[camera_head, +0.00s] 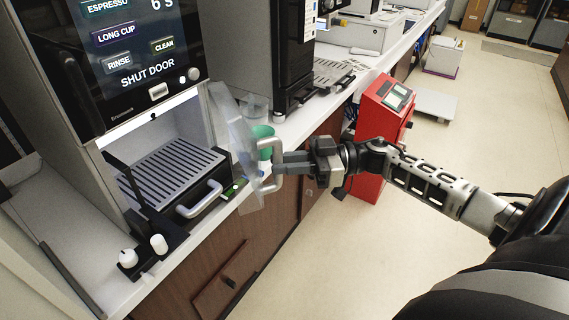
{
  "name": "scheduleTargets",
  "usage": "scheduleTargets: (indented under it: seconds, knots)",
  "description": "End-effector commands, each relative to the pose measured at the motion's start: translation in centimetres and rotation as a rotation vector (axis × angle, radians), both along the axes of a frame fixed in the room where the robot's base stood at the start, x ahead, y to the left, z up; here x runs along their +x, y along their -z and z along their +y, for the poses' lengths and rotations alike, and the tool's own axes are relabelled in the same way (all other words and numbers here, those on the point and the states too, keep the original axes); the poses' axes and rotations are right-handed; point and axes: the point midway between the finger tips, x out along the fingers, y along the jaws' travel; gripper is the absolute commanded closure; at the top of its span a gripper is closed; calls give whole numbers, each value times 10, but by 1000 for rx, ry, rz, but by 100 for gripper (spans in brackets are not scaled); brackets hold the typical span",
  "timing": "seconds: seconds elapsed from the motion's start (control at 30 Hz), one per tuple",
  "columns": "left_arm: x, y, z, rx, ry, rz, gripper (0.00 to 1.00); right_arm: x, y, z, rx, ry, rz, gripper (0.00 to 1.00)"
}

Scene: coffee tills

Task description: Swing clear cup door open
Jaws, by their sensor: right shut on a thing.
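The coffee machine (135,60) stands at the left, its screen lit with button labels and the words "SHUT DOOR". Its clear cup door (236,135) stands swung out at the right side of the lit cup bay. A pale looped handle (264,186) is on the door's outer face. My right gripper (283,163) is shut on this handle, reaching in from the right. Inside the bay is a slotted drip tray (172,168) with a grey front handle. My left gripper is not in view.
A green cup (262,140) and a clear container stand behind the door on the counter. A second black machine (293,55) stands further along. A red unit (381,130) stands on the floor beyond my right wrist. The floor in front is clear.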

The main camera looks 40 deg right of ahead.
Motion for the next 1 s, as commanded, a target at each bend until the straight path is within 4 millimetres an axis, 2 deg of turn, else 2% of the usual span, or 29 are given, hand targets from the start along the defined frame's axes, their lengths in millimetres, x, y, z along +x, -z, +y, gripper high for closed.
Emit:
scheduleTargets:
  seconds: [0.5,0.6,0.93,0.97,1.0]
  knots:
    - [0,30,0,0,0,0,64,18,0,-49,0,11,-9,100]
    - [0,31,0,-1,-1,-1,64,20,-1,-56,2,9,-8,100]
    - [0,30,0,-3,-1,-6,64,20,-3,-59,2,5,-5,100]
    - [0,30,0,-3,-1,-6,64,19,-2,-59,2,4,-5,74]
    - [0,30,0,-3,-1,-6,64,19,-2,-59,1,4,-4,62]
